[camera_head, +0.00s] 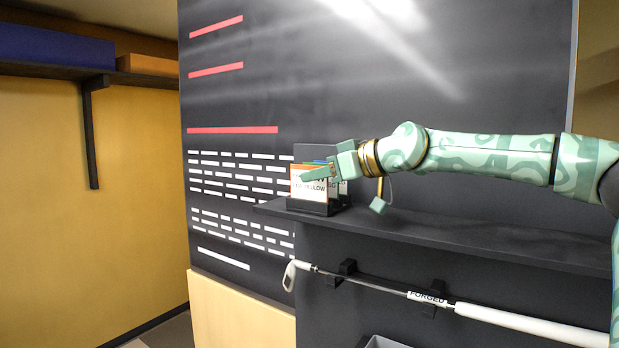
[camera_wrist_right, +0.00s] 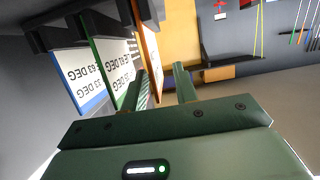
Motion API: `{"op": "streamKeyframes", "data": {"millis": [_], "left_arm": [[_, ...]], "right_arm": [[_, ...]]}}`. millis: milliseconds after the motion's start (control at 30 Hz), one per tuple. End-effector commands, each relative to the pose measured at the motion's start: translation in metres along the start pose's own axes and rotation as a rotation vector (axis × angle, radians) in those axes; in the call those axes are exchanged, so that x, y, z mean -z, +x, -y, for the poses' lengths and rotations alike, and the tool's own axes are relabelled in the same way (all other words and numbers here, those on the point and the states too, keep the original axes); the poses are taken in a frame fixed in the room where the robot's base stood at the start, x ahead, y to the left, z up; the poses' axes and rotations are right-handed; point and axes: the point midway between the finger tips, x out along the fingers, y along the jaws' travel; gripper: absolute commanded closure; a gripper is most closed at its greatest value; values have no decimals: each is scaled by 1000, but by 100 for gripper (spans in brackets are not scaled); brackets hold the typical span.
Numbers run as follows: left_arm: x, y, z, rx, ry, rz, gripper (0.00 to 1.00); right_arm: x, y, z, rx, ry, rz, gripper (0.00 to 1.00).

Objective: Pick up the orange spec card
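The orange spec card (camera_head: 298,190) stands at the front of a small black holder (camera_head: 313,207) on the dark shelf; its white face with dark print is partly covered by my right gripper (camera_head: 322,174). In the right wrist view the orange card (camera_wrist_right: 149,48) shows almost edge-on. There my right gripper (camera_wrist_right: 163,78) is open, with one finger near the gap between the orange and green cards and the other apart on the orange card's outer side. My left gripper is out of view.
Green (camera_wrist_right: 106,62) and blue (camera_wrist_right: 86,88) cards stand behind the orange one, close together. The shelf (camera_head: 440,228) is clear to the right. Below it a golf club (camera_head: 390,289) lies on black wall brackets. A dark panel (camera_head: 420,90) rises behind.

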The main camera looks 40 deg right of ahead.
Motion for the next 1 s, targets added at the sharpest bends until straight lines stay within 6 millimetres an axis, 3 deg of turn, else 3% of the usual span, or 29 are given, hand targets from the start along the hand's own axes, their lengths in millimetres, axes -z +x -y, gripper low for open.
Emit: {"op": "streamKeyframes", "data": {"millis": [33,200,467,500,600,1000], "left_arm": [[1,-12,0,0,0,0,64],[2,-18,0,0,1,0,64],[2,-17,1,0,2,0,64],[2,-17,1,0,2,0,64],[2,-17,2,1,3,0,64],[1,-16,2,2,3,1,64]], "right_arm": [[4,6,-2,1,5,4,71],[2,24,-2,-2,1,2,71],[1,27,-2,-2,1,-1,71],[1,27,-2,-2,1,-1,74],[1,27,-2,-2,1,-1,100],[4,26,-2,-3,-1,0,100]]}}
